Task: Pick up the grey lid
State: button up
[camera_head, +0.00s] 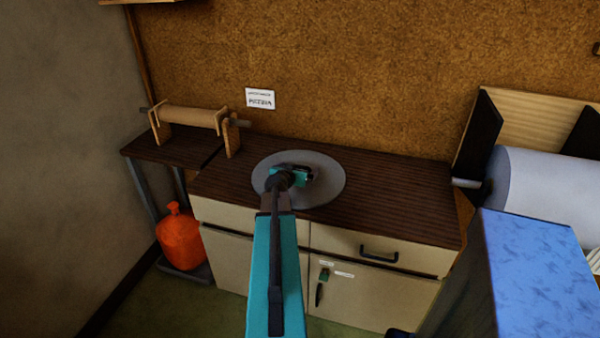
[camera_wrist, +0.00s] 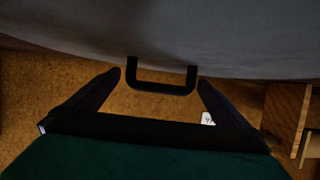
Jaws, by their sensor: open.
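The grey lid (camera_head: 330,187) is a wide round disc lying on the dark wooden counter top in the head view. It fills the top of the wrist view (camera_wrist: 230,40). Its black U-shaped handle (camera_wrist: 162,88) stands out from the lid between my two fingers in the wrist view, with a gap on each side. My gripper (camera_head: 310,174) is over the middle of the lid in the head view and hides part of it. In the wrist view my gripper (camera_wrist: 160,78) is open, and its dark fingertips flank the handle near the lid.
A wooden stand with a brown roll (camera_head: 188,117) is left of the lid. Cabinets with a drawer (camera_head: 375,250) are below the counter top (camera_head: 410,190). A red container (camera_head: 180,240) sits low at left. A large pale roll (camera_head: 540,185) and a blue-topped block (camera_head: 540,260) are at right.

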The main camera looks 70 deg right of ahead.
jog(key=shift+w+d+f, duration=0.15)
jog(key=shift+d+f, duration=0.05)
jog(key=shift+d, duration=0.25)
dwell(0.3)
jog(key=c, duration=1.3)
